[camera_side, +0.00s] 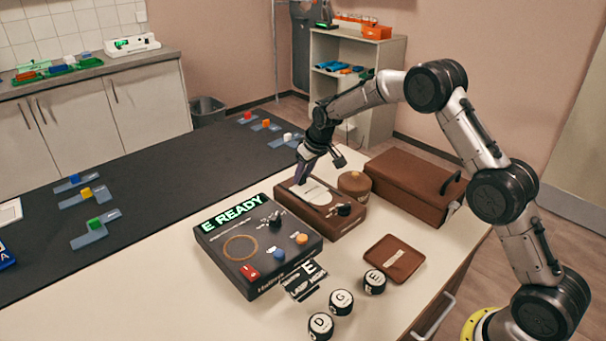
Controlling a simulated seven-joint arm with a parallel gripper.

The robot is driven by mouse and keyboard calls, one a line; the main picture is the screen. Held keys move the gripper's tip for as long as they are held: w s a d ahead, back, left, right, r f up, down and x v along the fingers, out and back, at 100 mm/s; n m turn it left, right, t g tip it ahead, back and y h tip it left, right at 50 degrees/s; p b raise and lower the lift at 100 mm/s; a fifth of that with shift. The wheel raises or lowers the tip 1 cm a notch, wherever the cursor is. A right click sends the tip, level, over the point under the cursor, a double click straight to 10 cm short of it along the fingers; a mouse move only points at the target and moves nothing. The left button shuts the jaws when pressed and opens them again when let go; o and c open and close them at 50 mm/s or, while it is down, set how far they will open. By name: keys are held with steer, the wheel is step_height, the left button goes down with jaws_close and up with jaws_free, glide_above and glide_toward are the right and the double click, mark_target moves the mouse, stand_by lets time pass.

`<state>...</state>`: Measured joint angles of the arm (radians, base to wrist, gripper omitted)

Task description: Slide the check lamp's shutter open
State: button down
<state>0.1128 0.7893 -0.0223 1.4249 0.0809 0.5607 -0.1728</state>
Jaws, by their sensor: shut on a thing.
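The check lamp appears to be the brown box (347,225) with a pale panel on top, right of the black device. A pale plate (318,195), which looks like its shutter, lies along the top, and a dark knob (344,210) stands at its near right end. My gripper (301,181) points down at the far left end of the box top. Its jaws are shut on what seems to be a part of the shutter; the fingers hide the part itself. How far the shutter is open cannot be told.
A black device (285,262) reading "E READY" stands left of the lamp. A round brown container (354,184) and a brown case (412,184) stand to the right. A brown tray (393,262) and several lettered black cylinders (341,302) lie in front. The dark mat (150,225) is mostly free.

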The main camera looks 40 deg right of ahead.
mark_target(305, 186)
stand_by(0.7)
steer(key=shift+w, duration=2.25)
steer(key=shift+r, duration=0.1)
steer(key=c, duration=0.6)
jaws_free()
steer(key=shift+o, duration=0.2)
steer(key=v, duration=1.3)
steer(key=shift+s+r, duration=0.2)
steer(key=shift+r, duration=0.05)
